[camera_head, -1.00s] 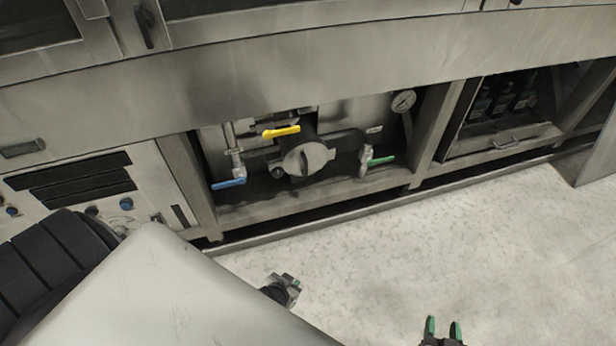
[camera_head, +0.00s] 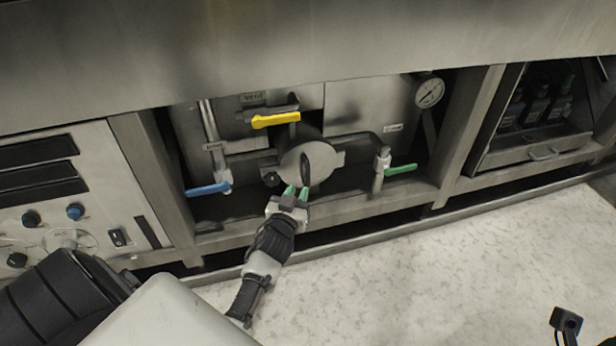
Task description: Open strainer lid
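The strainer lid (camera_head: 292,162) is a round grey metal disc with a raised dark-edged grip bar, set low in the open bay of the machine. It looks closed on its housing. My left gripper (camera_head: 296,190) reaches in from below, its two green-tipped fingers apart at the lower edge of the lid, just under the grip bar. I see nothing held between them, and contact with the lid cannot be told. A dark part at the bottom right (camera_head: 566,321) seems to be my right gripper; its fingers cannot be made out.
Around the lid are a yellow valve handle (camera_head: 276,120) above, a blue handle (camera_head: 208,189) left and a green handle (camera_head: 402,169) right. A gauge (camera_head: 429,92) sits upper right. The bay's lower frame rail (camera_head: 370,213) runs beneath. Pale floor (camera_head: 440,275) is clear.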

